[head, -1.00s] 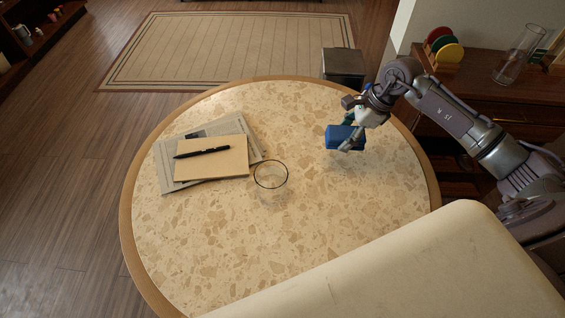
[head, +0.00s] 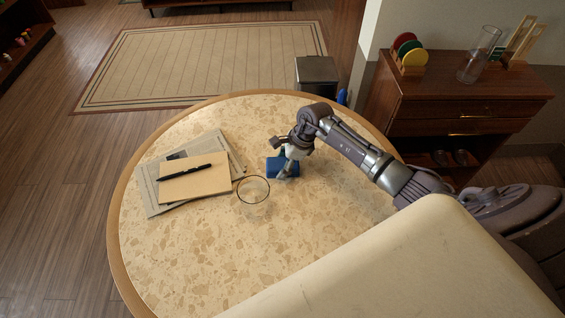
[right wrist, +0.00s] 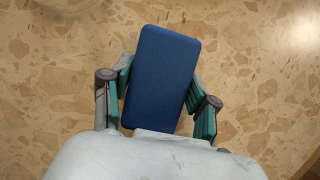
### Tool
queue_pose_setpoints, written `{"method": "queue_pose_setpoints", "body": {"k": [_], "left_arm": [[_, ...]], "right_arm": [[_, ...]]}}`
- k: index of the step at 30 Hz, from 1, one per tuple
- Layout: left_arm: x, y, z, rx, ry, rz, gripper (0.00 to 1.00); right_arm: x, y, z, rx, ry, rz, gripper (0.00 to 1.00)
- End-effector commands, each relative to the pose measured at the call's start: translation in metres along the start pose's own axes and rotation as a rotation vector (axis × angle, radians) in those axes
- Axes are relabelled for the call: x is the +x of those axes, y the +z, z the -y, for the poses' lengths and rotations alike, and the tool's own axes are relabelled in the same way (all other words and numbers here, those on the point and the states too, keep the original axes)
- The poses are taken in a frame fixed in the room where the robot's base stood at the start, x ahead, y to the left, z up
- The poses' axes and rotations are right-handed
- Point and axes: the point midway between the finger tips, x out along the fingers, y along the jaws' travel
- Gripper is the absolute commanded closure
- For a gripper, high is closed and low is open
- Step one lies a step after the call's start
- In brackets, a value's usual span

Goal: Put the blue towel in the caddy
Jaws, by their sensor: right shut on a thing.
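The blue towel (head: 277,166) is a small folded block held in my right gripper (head: 287,169), over the table just up and right of the glass. In the right wrist view the towel (right wrist: 164,70) sits tilted between the two green-padded fingers, and the gripper (right wrist: 160,100) is shut on it. The tabletop shows behind it; I cannot tell how high it is held. I cannot make out a caddy in either view. My left gripper is not in view.
A clear glass (head: 253,190) stands on the round table (head: 200,265). Left of it lie a newspaper (head: 150,195), a tan notebook (head: 215,181) and a black pen (head: 193,171). A grey bin (head: 317,74) stands beyond the table. A wooden cabinet (head: 450,95) is at right.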

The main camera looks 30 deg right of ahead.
Motion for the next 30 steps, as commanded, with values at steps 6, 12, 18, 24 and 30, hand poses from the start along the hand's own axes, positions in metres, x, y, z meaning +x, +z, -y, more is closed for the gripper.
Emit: {"method": "queue_pose_setpoints", "body": {"k": [6, 12, 18, 24, 30], "left_arm": [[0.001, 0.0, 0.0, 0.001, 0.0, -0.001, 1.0], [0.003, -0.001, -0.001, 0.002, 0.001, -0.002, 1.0], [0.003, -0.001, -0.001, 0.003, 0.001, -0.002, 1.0], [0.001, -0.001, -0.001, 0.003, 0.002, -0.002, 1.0], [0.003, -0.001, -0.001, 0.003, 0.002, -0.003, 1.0]], "right_arm": [[0.001, -0.001, 0.0, 0.0, -0.001, 0.0, 0.8], [0.002, -0.001, 0.0, 0.0, 0.0, 0.0, 0.24], [0.002, -0.001, 0.0, 0.0, 0.0, 0.0, 0.16], [0.0, 0.0, 0.0, 0.0, 0.0, 0.0, 0.16], [-0.024, -0.001, 0.002, -0.002, -0.005, -0.002, 0.16]]}}
